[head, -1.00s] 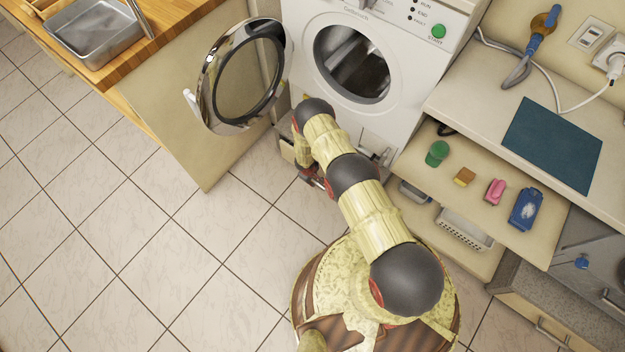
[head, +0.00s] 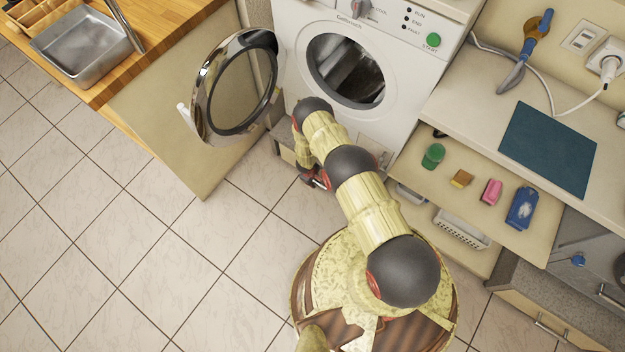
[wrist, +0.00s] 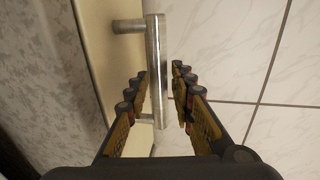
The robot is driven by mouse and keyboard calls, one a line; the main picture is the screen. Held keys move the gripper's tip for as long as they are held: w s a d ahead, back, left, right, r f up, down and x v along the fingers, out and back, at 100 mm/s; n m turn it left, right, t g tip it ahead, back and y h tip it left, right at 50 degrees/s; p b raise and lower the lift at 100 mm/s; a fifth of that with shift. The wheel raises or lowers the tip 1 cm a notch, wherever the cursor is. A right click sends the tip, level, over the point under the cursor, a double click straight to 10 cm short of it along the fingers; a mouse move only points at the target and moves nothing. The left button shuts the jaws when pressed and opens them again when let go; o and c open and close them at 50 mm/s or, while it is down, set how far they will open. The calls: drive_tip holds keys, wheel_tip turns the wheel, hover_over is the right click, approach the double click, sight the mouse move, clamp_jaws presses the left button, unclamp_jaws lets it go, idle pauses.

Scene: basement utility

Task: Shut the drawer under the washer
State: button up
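The washer (head: 300,75) stands at the top middle of the head view, its round door (head: 202,92) swung open to the left. The drawer (head: 287,142) under it sticks out from its base, mostly hidden behind my arm. In the wrist view, the drawer's cream front (wrist: 100,55) carries a metal bar handle (wrist: 156,60). My gripper (wrist: 160,85) is open, with one finger on each side of the bar and gaps still visible. In the head view my gripper (head: 314,181) is low in front of the drawer, partly covered by my arm.
A pulled-out shelf (head: 475,215) to the right holds a green item (head: 433,156), a sponge (head: 461,179), a pink item (head: 491,192) and a blue item (head: 522,208). A wooden counter with a sink (head: 85,45) is at left. Tiled floor is clear at lower left.

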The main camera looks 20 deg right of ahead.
drive_tip(key=shift+o, duration=1.2)
drive_tip(key=shift+r, duration=0.1)
drive_tip(key=shift+a+r, duration=0.1)
drive_tip(key=shift+r, duration=0.45)
wheel_tip(320, 180, up, 10)
drive_tip(key=s+a, duration=0.1)
drive_tip(key=shift+s+a+r, duration=0.2)
drive_tip(key=shift+a+r, duration=0.05)
drive_tip(key=shift+a, duration=0.1)
